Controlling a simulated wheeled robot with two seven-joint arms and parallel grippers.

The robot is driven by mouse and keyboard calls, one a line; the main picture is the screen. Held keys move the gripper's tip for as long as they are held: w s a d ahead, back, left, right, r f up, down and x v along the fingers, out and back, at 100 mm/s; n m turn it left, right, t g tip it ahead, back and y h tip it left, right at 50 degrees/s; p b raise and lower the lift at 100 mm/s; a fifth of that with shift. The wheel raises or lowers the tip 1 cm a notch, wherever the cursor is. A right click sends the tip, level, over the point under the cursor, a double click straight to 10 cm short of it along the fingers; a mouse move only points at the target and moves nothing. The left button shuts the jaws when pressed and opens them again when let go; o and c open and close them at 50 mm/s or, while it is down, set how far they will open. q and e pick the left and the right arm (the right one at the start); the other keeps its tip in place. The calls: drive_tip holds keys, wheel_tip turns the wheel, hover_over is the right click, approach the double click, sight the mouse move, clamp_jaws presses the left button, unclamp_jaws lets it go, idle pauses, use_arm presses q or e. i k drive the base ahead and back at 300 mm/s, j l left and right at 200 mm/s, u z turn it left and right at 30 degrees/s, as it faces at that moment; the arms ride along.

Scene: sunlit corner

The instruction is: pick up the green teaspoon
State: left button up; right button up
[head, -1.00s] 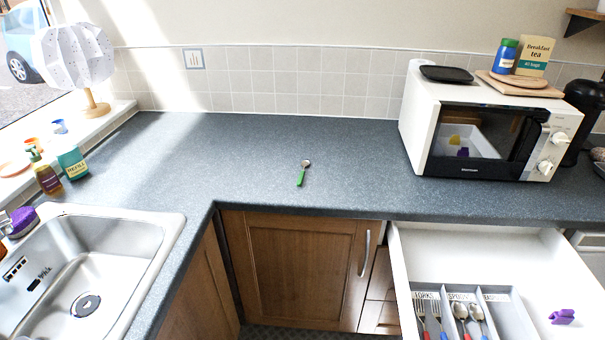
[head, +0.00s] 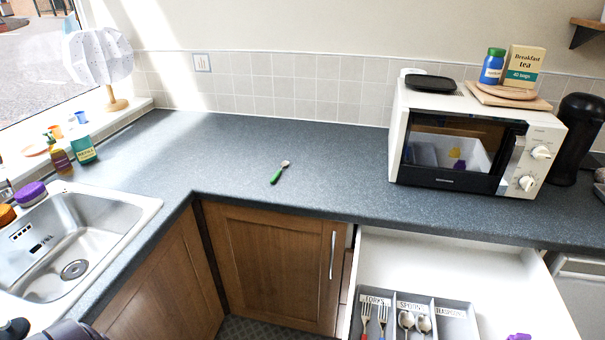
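The green teaspoon (head: 279,172) lies flat on the dark blue-grey worktop (head: 330,165), in the middle of the head view. Its green handle points toward the front left and its metal bowl toward the back right. Nothing touches it. Neither of my grippers can be made out in the head view. A dark grey shape is cut off at the bottom left edge, too little of it to name.
Below right, an open drawer (head: 400,260) holds a cutlery tray (head: 455,325) with forks and spoons; its teaspoons compartment looks empty. A microwave (head: 465,145) stands right, a sink (head: 75,240) left. The worktop around the teaspoon is clear.

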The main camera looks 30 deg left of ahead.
sight(285, 164)
drive_tip(key=u, duration=0.45)
drive_tip(key=l+u, duration=0.1)
drive_tip(key=u, duration=0.35)
drive_tip(key=l+u, duration=0.1)
drive_tip(key=u, duration=0.8)
